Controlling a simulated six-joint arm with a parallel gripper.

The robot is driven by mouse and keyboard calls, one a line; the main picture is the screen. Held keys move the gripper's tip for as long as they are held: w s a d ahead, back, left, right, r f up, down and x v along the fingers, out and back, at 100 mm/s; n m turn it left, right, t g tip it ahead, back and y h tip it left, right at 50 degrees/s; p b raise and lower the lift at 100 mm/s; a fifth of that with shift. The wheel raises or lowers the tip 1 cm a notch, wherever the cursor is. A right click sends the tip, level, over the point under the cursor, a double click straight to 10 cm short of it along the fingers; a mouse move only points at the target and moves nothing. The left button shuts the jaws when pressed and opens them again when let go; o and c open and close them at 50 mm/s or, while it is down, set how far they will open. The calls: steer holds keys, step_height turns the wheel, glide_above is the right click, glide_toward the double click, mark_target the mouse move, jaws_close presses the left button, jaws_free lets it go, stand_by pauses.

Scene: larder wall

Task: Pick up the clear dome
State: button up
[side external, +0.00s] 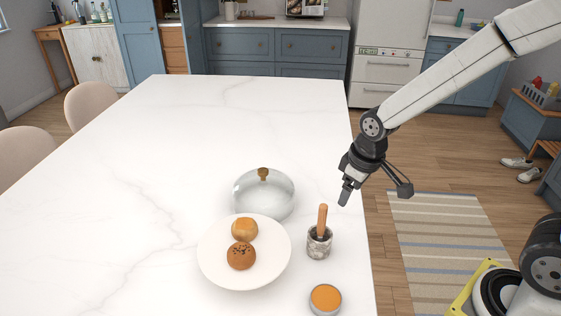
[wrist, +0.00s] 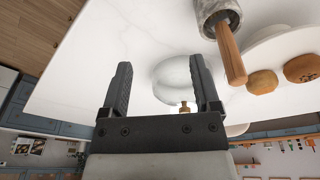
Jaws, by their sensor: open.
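The clear dome (side external: 263,197) is a see-through cover with a brown knob on top. It stands upright on the white table, just behind the plate in the side external view. In the wrist view the dome (wrist: 175,80) shows between and beyond the fingers, with its knob near the right finger. My gripper (side external: 343,198) is open and empty, up and to the right of the dome near the table's right edge. Its two fingers (wrist: 162,90) are spread wide in the wrist view and appear apart from the dome.
A white plate (side external: 220,265) with two buns stands in front of the dome. A stone mortar (side external: 319,243) with an upright wooden pestle (side external: 322,220) stands right of the plate, close to my gripper. A small orange-filled tin (side external: 325,299) sits at the front. The table's left and back are clear.

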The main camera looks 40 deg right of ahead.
steer(key=w+a+r+n+g, duration=0.1)
steer(key=w+a+n, duration=0.1)
steer(key=w, duration=0.4)
steer(key=w+a+r+n, duration=0.1)
steer(key=w+n, duration=0.2)
steer(key=w, duration=0.3)
steer(key=r+n+g, duration=0.1)
steer(key=r+n, duration=0.1)
steer(key=n, duration=0.3)
glide_above(263, 170)
steer(key=shift+s+d+f, duration=0.25)
steer(key=shift+d, duration=0.2)
steer(key=shift+w+a+r+n, duration=0.1)
steer(key=shift+w+a+n, duration=0.2)
steer(key=shift+w+n, duration=0.2)
steer(key=shift+f, duration=1.35)
steer(key=shift+s+a+f, duration=0.1)
steer(key=shift+f, duration=1.2)
steer(key=shift+s+a+f, duration=0.1)
steer(key=shift+f, duration=1.2)
